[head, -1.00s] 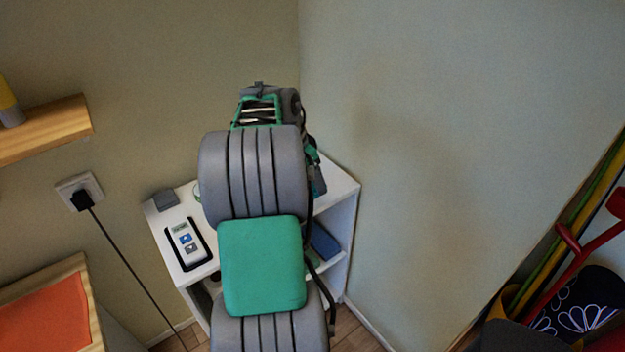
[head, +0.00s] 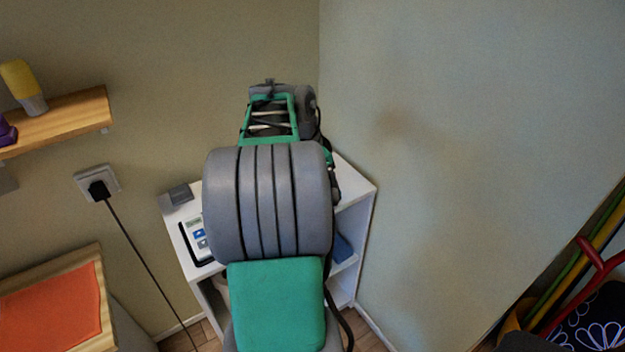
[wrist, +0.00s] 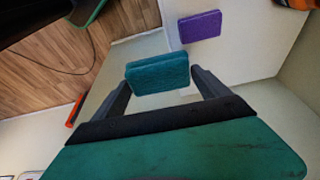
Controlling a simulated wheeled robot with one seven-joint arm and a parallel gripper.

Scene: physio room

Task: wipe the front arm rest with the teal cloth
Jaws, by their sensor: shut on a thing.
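The teal cloth (wrist: 158,73) is a thick, folded pad. In the wrist view my gripper (wrist: 160,82) is shut on it, with one dark finger at each side. The cloth appears clear of the surfaces behind it. In the head view my own arm covers the middle, and neither the gripper nor the cloth shows. I cannot make out the front arm rest for certain in either view.
A purple pad (wrist: 200,26) lies on a pale surface beyond the cloth. A white shelf unit (head: 354,200) with a handheld device (head: 196,236) stands in the corner. A wooden wall shelf (head: 70,117) holds a yellow bottle (head: 22,85). An orange wood-framed panel (head: 55,310) is lower left.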

